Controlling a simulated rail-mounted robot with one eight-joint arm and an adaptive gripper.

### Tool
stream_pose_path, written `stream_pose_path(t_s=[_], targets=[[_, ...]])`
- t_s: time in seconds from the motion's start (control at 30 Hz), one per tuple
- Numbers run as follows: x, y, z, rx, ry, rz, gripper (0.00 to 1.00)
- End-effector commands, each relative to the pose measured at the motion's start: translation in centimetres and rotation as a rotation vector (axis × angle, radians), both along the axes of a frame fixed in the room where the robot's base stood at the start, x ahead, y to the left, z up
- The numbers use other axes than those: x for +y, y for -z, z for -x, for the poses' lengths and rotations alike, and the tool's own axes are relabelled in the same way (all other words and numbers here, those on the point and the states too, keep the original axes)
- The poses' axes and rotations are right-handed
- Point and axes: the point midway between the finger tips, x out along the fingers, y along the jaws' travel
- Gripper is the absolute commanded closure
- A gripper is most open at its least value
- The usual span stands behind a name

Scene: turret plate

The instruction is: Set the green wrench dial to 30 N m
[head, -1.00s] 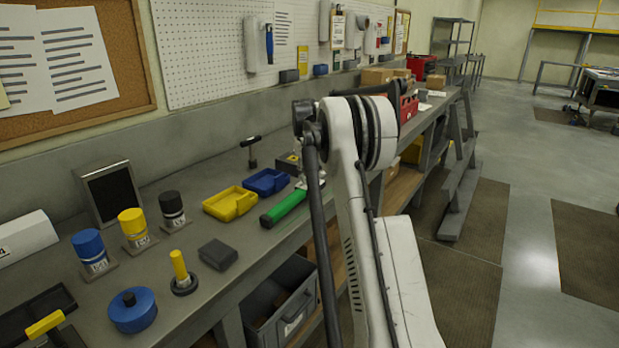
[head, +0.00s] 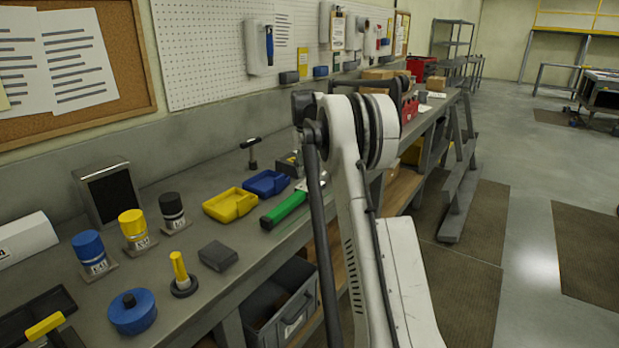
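The green-handled wrench (head: 284,209) lies on the workbench near its front edge, left of my arm. Its grey head end points toward the back right and is partly covered by my arm. The dial and its numbers are too small to read from here. My arm rises through the middle of the head view, and its bulky joint blocks the bench behind it. My gripper cannot be made out; it is hidden behind my arm or out of the picture.
Blue (head: 267,183) and yellow (head: 230,204) trays lie beside the wrench. A dark block (head: 218,255), a yellow-handled tool (head: 181,273) and a round blue object (head: 132,311) are to the left. A small hammer (head: 252,153) stands behind. An open grey drawer (head: 290,317) is below.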

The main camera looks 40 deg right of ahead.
Motion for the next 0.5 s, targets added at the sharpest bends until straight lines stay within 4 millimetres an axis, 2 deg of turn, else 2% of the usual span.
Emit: stream_pose_path(t_s=[0.1,0.3,0.5], targets=[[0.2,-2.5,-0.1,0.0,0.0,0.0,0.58],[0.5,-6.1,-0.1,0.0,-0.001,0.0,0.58],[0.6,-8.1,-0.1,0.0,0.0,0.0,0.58]])
